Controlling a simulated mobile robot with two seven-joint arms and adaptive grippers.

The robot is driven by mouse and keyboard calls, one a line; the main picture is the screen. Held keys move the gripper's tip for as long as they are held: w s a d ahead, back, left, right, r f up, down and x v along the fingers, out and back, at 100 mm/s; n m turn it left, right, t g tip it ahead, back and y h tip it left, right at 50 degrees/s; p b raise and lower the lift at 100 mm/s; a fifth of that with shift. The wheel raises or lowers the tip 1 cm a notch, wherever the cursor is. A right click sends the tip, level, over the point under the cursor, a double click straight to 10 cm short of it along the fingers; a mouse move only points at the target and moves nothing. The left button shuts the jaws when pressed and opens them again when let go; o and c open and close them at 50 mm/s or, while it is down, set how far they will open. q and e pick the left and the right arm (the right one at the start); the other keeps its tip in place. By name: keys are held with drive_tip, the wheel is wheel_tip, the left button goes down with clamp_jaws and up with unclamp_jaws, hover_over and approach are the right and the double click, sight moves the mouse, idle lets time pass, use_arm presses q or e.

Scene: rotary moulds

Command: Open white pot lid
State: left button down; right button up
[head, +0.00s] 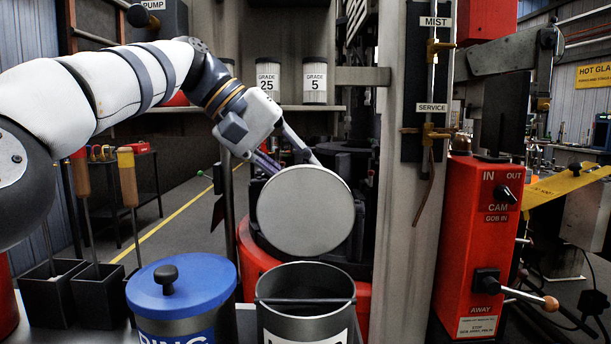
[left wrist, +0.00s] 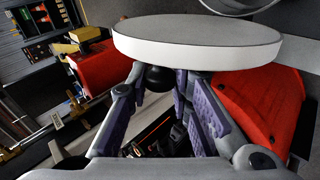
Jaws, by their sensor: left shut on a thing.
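The round white lid (head: 305,211) hangs in the air, tilted nearly upright with its flat face toward the head camera. My left gripper (head: 281,158) is behind its upper edge, shut on the lid's dark knob. In the left wrist view, the lid (left wrist: 195,42) lies across the top, with its dark knob (left wrist: 158,76) between the purple-padded fingers of my left gripper (left wrist: 165,95). The pot (head: 305,318) stands open below the lid, apart from it; a dark bar crosses its mouth. Its white label is cut off at the bottom. My right gripper is not in view.
A blue-lidded pot (head: 182,285) stands left of the open pot. Dark holders (head: 75,290) with wooden-handled tools are farther left. A red control box (head: 480,240) with a lever stands right, beyond a pale post (head: 400,230). Red machinery is behind the lid.

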use_arm(q)
drive_tip(key=shift+s, duration=0.1)
drive_tip(key=c, duration=1.4)
unclamp_jaws()
drive_tip(key=shift+c, duration=0.2)
drive_tip(key=shift+a+r, duration=0.3)
drive_tip(key=s+a, duration=0.1)
drive_tip(key=a, duration=1.1)
drive_tip(key=shift+s, duration=0.3)
drive_tip(key=shift+c, duration=0.4)
